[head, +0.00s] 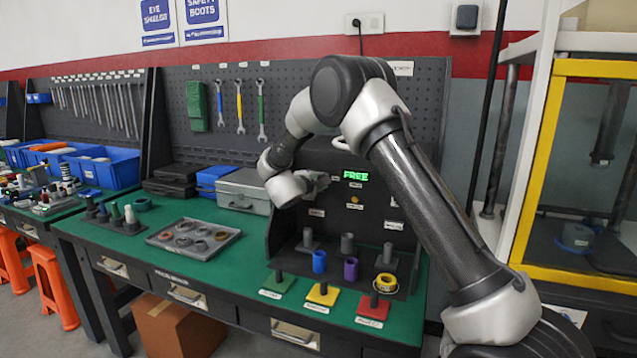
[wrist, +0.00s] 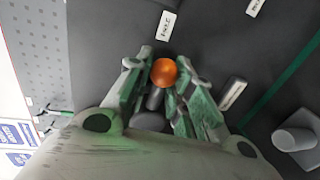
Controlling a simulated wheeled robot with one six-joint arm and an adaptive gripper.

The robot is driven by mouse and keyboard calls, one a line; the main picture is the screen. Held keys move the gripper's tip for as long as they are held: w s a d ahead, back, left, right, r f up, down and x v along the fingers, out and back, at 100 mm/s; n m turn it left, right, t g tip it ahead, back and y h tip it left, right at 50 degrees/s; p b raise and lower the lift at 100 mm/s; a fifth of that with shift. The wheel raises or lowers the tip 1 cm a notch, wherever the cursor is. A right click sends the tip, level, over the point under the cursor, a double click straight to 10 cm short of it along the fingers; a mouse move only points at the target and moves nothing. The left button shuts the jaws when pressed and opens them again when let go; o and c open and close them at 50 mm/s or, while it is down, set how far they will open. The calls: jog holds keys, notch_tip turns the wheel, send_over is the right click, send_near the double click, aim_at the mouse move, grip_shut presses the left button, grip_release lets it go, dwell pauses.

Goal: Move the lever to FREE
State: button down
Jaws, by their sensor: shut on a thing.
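The dark test panel (head: 290,235) stands on the green bench in the head view, with a display (head: 355,176) lit green and reading FREE. My gripper (head: 320,182) is at the panel's left part, just left of the display. In the wrist view my gripper (wrist: 160,88) has its fingers on both sides of the lever, whose orange ball knob (wrist: 164,72) shows between the fingertips. The gripper is shut on the lever. In the head view the lever is hidden behind the gripper. A small label (wrist: 166,25) sits beyond the knob; I cannot read it clearly.
Blue (head: 319,262) and purple (head: 351,269) cylinders and a yellow ring (head: 386,283) stand on the panel's base. Green, yellow and red pads (head: 373,307) lie in front. A grey tray of rings (head: 194,239) and a grey box (head: 243,189) are to the left.

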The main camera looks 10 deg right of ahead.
jog(key=c, duration=1.5)
grip_release()
jog(key=v, duration=1.2)
